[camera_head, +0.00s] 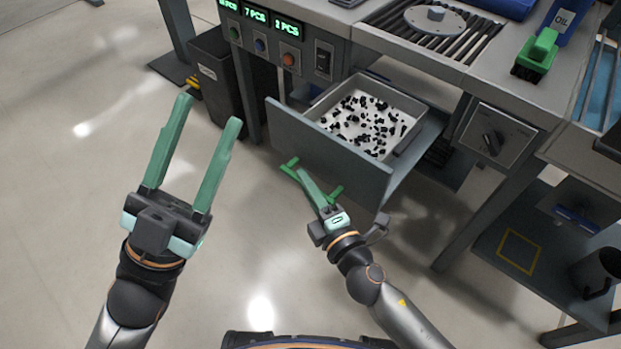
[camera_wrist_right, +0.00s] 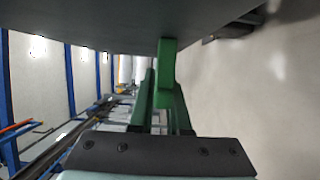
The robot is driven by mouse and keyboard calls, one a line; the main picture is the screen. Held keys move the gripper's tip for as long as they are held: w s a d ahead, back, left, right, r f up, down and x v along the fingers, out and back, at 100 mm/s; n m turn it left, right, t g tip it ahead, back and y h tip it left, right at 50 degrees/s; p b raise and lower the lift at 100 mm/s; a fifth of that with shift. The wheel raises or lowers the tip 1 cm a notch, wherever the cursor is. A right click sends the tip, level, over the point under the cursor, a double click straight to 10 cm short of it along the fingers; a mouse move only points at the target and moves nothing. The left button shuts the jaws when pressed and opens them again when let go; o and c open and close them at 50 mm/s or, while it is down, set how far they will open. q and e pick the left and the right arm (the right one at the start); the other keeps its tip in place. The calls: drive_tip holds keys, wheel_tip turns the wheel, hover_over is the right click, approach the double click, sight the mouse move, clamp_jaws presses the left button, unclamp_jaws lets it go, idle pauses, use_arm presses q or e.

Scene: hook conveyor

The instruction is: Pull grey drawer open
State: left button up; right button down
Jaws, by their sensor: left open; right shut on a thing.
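The grey drawer (camera_head: 325,150) stands pulled out from under the workbench in the head view, with its front panel towards me. Inside it is a light tray (camera_head: 402,146) with many small dark pieces on its white bottom. My right gripper (camera_head: 302,174) is at the front panel, shut on what looks like the drawer's green handle (camera_wrist_right: 167,65). The gripper's fingers hide part of the handle. In the right wrist view the dark panel fills the top of the picture. My left gripper (camera_head: 205,115) is open and empty, left of the drawer and apart from it.
A dark bin (camera_head: 215,75) stands left of the drawer. The bench above carries a control panel (camera_head: 275,45) with buttons and green displays. A box with a knob (camera_head: 493,140) hangs right of the drawer. The floor in front is clear.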

drive_tip(key=shift+s+a, duration=0.1)
drive_tip(key=shift+s, duration=0.05)
drive_tip(key=c, duration=0.9)
unclamp_jaws()
use_arm(q)
drive_tip(key=shift+s, duration=0.1)
